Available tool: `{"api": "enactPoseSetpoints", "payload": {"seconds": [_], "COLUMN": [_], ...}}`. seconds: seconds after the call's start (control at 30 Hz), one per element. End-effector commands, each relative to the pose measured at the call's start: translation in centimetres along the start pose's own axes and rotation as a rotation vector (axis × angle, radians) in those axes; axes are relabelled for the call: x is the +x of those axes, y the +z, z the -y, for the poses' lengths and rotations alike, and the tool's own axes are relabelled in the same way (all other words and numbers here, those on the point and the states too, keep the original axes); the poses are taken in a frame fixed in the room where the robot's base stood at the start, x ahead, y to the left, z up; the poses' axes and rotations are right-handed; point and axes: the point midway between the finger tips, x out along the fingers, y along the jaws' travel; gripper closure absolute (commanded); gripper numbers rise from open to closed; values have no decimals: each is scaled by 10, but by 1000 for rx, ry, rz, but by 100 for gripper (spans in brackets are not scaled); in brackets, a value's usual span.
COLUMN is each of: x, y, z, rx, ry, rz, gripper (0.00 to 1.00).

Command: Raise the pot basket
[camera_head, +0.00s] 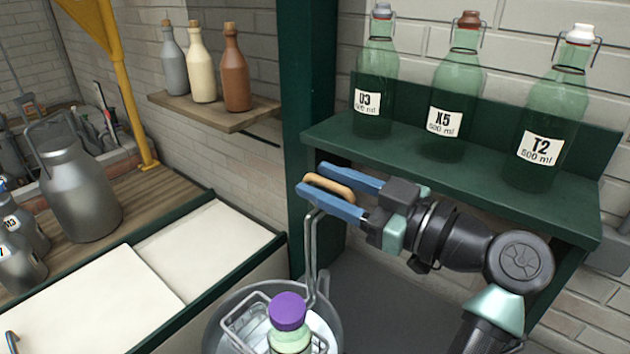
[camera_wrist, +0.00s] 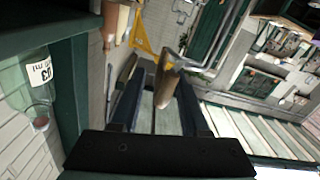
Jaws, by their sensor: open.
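The pot basket (camera_head: 243,320) is a wire frame sitting in a round metal pot (camera_head: 216,318) at the bottom of the head view. A tall metal rod rises from it to a tan wooden handle (camera_head: 328,186). A pale green bottle with a purple cap (camera_head: 288,311) stands in or in front of the basket; I cannot tell which. My gripper (camera_head: 312,178) is open, with its blue fingers on either side of the handle. In the wrist view the handle (camera_wrist: 167,88) lies between the fingers. Contact with them is not clear.
A green shelf (camera_head: 400,160) with green bottles labelled U3, X5 and T2 stands behind my arm. A green post (camera_head: 308,90) is close beyond the fingertips. White lids (camera_head: 90,305), a metal jug (camera_head: 78,190) and a wooden ledge (camera_head: 215,112) with bottles are left.

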Motion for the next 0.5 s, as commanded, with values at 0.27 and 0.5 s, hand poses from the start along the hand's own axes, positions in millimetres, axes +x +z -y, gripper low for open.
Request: {"api": "enactPoseSetpoints", "payload": {"seconds": [0.27, 0.5], "x": [-64, -100], "y": [4, 1], "z": [0, -1], "rx": [-5, -2], "ry": [7, 4], "rz": [0, -1], "gripper": [55, 55]}}
